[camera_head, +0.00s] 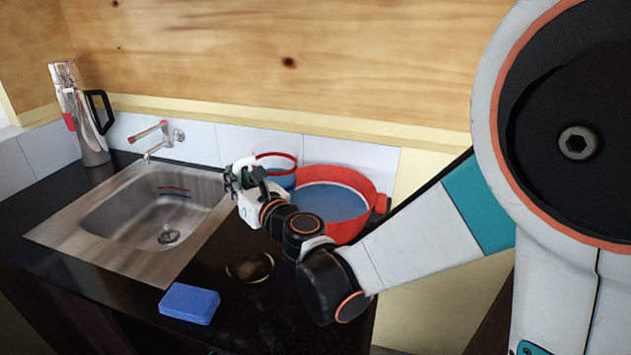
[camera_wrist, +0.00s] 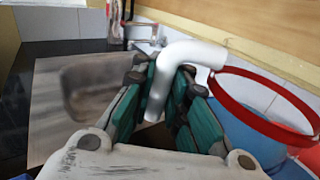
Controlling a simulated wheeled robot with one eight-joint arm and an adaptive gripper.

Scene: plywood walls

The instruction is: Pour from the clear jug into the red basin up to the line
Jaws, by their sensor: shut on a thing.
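The clear jug (camera_head: 281,181) has a red rim, a white handle and blue liquid low in it. My gripper (camera_head: 240,177) is shut on the handle (camera_wrist: 190,53), whose white bend shows between the green finger pads in the wrist view. The jug looks about upright, just left of and partly behind the red basin (camera_head: 350,232). In the wrist view the jug's red rim (camera_wrist: 222,92) is right of my gripper (camera_wrist: 165,90). The basin holds a wide pool of blue liquid (camera_head: 330,201). My arm hides part of the basin's front.
A steel sink (camera_head: 105,245) with a wall tap (camera_head: 160,142) is on the left. A tall metal flask (camera_head: 88,135) with a black handle stands in the back left corner.

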